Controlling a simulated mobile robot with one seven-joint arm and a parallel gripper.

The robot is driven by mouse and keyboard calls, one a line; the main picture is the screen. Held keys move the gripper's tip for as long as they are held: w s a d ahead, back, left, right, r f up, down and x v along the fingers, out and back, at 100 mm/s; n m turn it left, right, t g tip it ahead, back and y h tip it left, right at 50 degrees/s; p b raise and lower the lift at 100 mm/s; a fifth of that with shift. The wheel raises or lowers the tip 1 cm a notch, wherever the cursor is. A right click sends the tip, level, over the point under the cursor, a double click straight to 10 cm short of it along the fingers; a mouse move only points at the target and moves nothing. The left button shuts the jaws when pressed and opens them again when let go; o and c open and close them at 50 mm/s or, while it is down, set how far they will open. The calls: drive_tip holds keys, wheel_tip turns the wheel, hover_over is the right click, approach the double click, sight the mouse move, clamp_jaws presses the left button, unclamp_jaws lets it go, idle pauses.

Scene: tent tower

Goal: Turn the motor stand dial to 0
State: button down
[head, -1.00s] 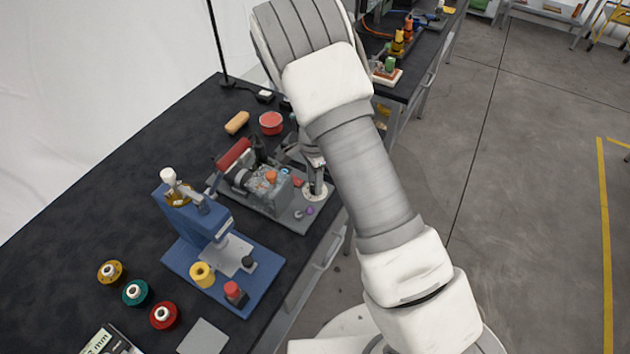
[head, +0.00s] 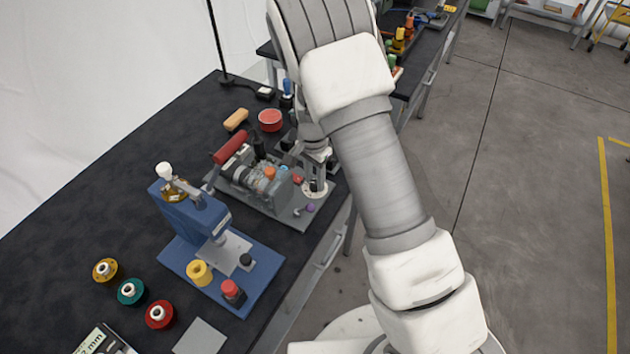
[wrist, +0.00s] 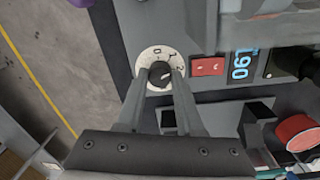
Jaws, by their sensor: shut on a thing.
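The motor stand (head: 290,215) is a grey plate with a motor and panel on the bench. Its dial (wrist: 148,55) is a round white disc with the numbers 0, 1 and 2 showing along its far side. The dial's black knob (wrist: 160,73) sits between my fingertips. My gripper (wrist: 161,76) is shut on this knob from above. A small light mark shows on the knob, but I cannot tell surely which number it points to. In the head view my gripper (head: 317,184) stands over the white dial at the stand's right end.
Next to the dial are a red switch (wrist: 207,67) and a blue lit display (wrist: 241,64). A blue press (head: 200,220) stands in front of the motor stand. A red round tin (head: 270,120) lies behind it. Open floor (head: 530,200) is at the right.

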sight(312, 184)
drive_tip(key=n+b, duration=0.1)
drive_tip(key=n, duration=0.2)
drive_tip(key=shift+f+n+b, duration=0.1)
drive_tip(key=shift+n+b, duration=0.3)
drive_tip(key=n+b, duration=0.1)
drive_tip(key=n, duration=0.2)
drive_tip(key=shift+n+b, duration=0.3)
drive_tip(key=shift+b, duration=0.05)
drive_tip(key=n+b, duration=0.2)
drive_tip(key=n, duration=0.4)
drive_tip(key=shift+n, duration=0.4)
drive_tip(key=c, duration=0.5)
unclamp_jaws()
drive_tip(key=shift+c, duration=0.2)
drive_tip(key=shift+r, duration=0.25)
wheel_tip(312, 184, up, 17)
drive_tip(key=shift+s+a+p, duration=0.2)
drive_tip(key=shift+a+p, duration=0.15)
